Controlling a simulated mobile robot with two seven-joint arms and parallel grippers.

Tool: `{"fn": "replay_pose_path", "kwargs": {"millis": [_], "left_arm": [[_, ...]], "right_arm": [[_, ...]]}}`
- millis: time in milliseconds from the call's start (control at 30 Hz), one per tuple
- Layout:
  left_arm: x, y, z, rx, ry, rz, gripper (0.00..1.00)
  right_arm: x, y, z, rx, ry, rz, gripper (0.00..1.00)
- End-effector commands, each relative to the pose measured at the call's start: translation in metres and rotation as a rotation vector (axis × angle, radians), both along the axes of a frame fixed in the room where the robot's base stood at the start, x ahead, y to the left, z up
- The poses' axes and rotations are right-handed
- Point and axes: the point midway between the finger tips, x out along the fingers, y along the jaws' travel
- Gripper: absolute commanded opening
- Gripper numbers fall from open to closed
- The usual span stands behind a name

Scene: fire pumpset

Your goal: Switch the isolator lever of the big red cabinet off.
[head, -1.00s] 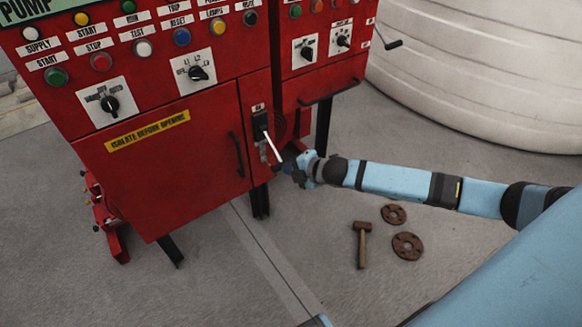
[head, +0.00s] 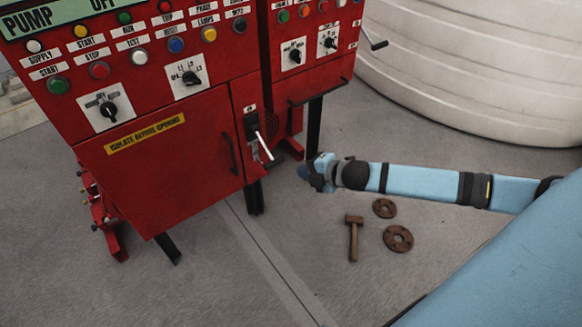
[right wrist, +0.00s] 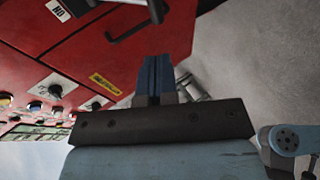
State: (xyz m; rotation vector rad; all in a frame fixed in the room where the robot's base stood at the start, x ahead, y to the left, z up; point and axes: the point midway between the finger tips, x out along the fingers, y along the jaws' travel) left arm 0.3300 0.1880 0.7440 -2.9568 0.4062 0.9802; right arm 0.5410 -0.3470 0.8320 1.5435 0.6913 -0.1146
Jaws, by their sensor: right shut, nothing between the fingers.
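The big red cabinet (head: 190,150) stands at the left of the head view. Its isolator (head: 251,126) is a dark block on the narrow right-hand front panel. The pale isolator lever (head: 264,146) slants down and to the right from it. My right gripper (head: 306,172) is to the right of the lever's tip and a little lower, with a gap between them. In the right wrist view its fingers (right wrist: 154,76) are shut together and empty. I cannot make out the lever clearly there. My left gripper is not in view.
A second, smaller red cabinet (head: 312,62) with a black bar handle (head: 318,92) stands to the right. A large white ribbed tank (head: 470,70) is behind. A hammer (head: 354,236) and two rusty flanges (head: 384,208) (head: 398,239) lie on the floor, below my right arm.

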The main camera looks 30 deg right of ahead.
Motion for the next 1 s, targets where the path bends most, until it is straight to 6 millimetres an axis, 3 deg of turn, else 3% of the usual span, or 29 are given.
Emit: {"fn": "replay_pose_path", "kwargs": {"millis": [100, 300, 1000], "left_arm": [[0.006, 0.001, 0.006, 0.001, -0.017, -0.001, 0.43], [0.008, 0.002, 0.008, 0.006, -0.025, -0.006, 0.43], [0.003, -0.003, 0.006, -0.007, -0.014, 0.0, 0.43]], "right_arm": [[-0.017, -0.007, 0.007, -0.001, 0.003, 0.002, 0.0], [-0.029, -0.012, 0.014, 0.0, 0.001, 0.001, 0.0], [-0.033, -0.007, 0.012, 0.023, 0.008, -0.007, 0.0]]}}
